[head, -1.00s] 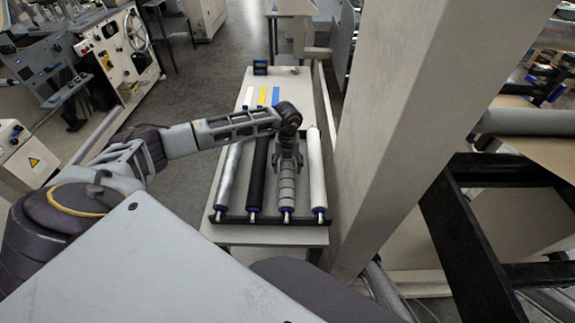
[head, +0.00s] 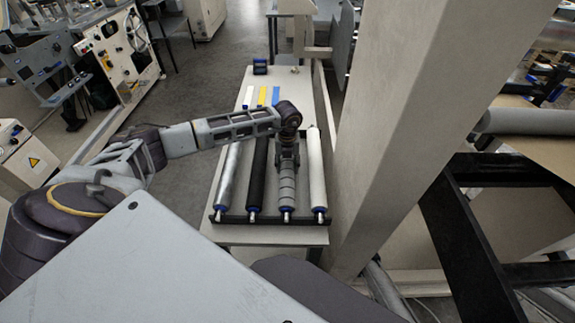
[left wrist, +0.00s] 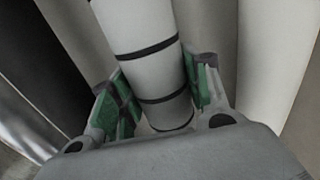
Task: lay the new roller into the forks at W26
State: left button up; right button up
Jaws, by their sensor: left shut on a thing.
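The grey roller with dark bands (head: 287,188) lies in a black rack on the table, third from the left, with a blue and white end toward me. My left gripper (head: 287,157) comes down over its far part and is shut on it. In the left wrist view the green-padded fingers of this gripper (left wrist: 163,88) stand on both sides of the banded roller (left wrist: 140,35). The roller still lies level with its neighbours in the rack. No W26 label is readable, and I cannot tell which forks are meant. My right gripper is not in view.
A silver roller (head: 229,172) and a black roller (head: 258,175) lie to the left, a white roller (head: 316,170) close to the right. A pale post (head: 425,110) rises right of the table (head: 222,234). A black frame (head: 465,235) stands farther right.

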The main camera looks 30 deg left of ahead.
aim_at(288, 160)
pick_arm(q)
jog(key=shift+r, duration=0.25)
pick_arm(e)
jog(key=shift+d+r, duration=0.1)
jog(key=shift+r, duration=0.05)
pick_arm(q)
jog(key=shift+r+p, duration=0.35)
jog(key=shift+r, duration=0.25)
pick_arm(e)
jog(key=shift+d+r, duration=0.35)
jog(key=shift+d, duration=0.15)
pick_arm(q)
jog(key=shift+r, duration=0.2)
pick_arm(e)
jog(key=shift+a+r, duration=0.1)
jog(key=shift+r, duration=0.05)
pick_arm(q)
jog(key=shift+r+p, duration=0.35)
jog(key=shift+p, duration=0.1)
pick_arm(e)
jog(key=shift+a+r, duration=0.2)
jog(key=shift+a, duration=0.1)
pick_arm(q)
jog(key=shift+r, duration=0.35)
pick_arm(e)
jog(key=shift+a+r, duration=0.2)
